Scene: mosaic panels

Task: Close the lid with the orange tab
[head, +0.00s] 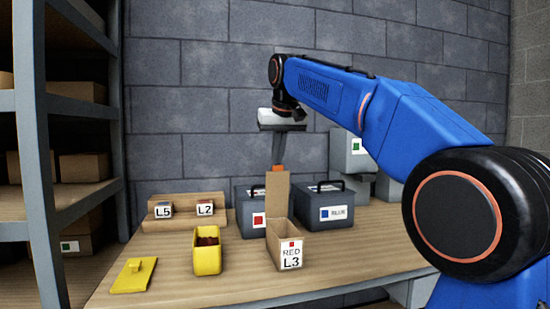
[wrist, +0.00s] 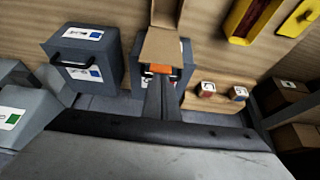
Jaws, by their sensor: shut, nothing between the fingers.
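The cardboard box (head: 287,247) labelled RED L3 stands on the table with its lid (head: 278,195) raised upright at the back. The orange tab (head: 278,168) is on the lid's top edge. My gripper (head: 277,161) is shut and empty, pointing down at the tab from above and behind the lid. In the wrist view, my fingertips (wrist: 159,80) are right beside the orange tab (wrist: 159,69), with the lid (wrist: 163,45) beyond. I cannot tell whether they touch it.
Grey cases (head: 253,208) (head: 326,208) with black handles stand behind the box. An open yellow box (head: 207,257) is to its left, with a yellow lid (head: 133,275) flat on the table. A wooden rack (head: 184,222) holds labels L5 and L2. Shelving (head: 37,150) stands at far left.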

